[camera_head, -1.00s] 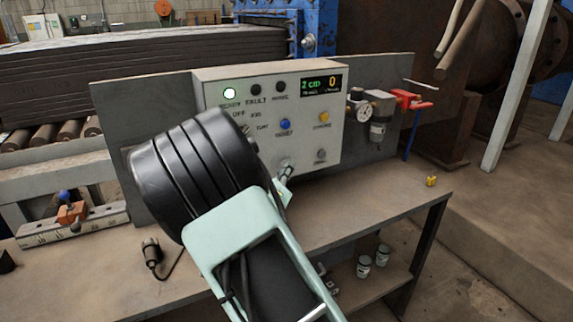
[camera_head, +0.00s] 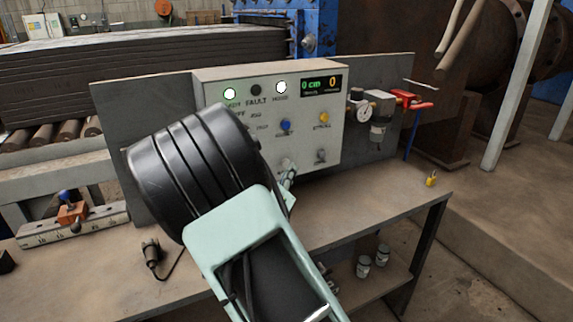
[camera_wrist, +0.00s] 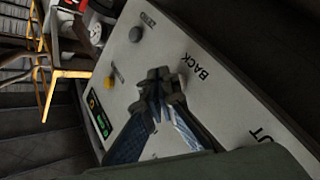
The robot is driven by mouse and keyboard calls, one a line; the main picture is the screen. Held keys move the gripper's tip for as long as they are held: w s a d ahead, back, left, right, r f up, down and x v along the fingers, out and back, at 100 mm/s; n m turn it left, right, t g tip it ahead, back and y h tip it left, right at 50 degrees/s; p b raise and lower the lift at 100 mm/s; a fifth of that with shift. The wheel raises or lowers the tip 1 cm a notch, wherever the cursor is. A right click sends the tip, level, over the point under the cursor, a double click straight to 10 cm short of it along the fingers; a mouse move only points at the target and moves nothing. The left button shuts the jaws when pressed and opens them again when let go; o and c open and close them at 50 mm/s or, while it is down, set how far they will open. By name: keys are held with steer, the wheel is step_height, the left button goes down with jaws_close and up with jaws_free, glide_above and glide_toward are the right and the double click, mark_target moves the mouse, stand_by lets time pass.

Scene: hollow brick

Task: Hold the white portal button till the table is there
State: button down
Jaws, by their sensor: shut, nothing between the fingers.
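The light grey control panel (camera_head: 225,80) stands on the bench. Its display (camera_head: 320,84) reads 0 cm and 0. My gripper (camera_head: 288,175) is at the lower part of the panel, mostly behind my arm. In the wrist view my gripper (camera_wrist: 166,84) is shut and empty, its tips at the panel face beside the word BACK. I cannot make out the white portal button; the fingertips may cover it, and contact cannot be told.
A blue button (camera_head: 285,125), a yellow knob (camera_head: 323,118) and a grey knob (camera_head: 321,155) are on the panel. A gauge (camera_head: 365,110) and red valve (camera_head: 408,99) stand to its right. The bench top (camera_head: 375,195) is clear at the right, apart from a small yellow item (camera_head: 431,180).

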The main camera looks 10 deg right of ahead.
steer(key=shift+s, duration=0.1)
steer(key=s, duration=0.1)
steer(key=s+d, duration=0.1)
steer(key=s, duration=0.2)
steer(key=shift+s+d, duration=0.25)
steer(key=shift+d, duration=0.05)
steer(key=shift+r, duration=0.1)
